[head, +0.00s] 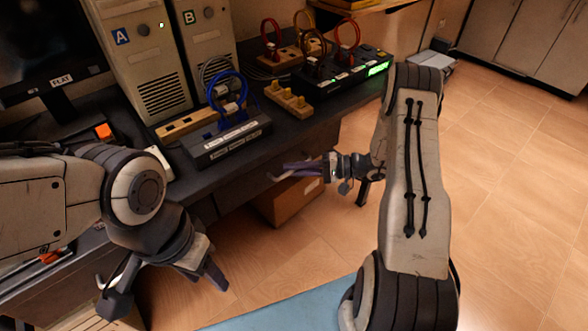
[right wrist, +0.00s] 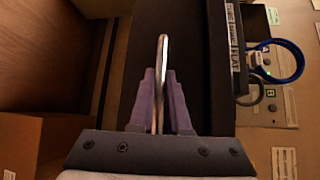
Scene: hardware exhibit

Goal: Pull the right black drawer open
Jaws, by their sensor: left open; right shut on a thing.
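The black drawer front (head: 300,150) sits under the desk top, partly hidden by my right gripper (head: 281,172). In the right wrist view, my right gripper (right wrist: 160,108) has its purple fingers shut on a slim metal handle (right wrist: 163,52), which stands up between them. A dark face (right wrist: 190,60) lies behind the handle. I cannot tell whether the drawer is out of the desk at all. My left gripper (head: 165,285) is open and empty at the lower left, in front of the desk and apart from the drawer.
A cardboard box (head: 288,200) stands on the floor just below my right gripper; it also shows in the right wrist view (right wrist: 40,145). The desk top (head: 240,148) holds computers and cabled boxes. The wooden floor to the right is clear.

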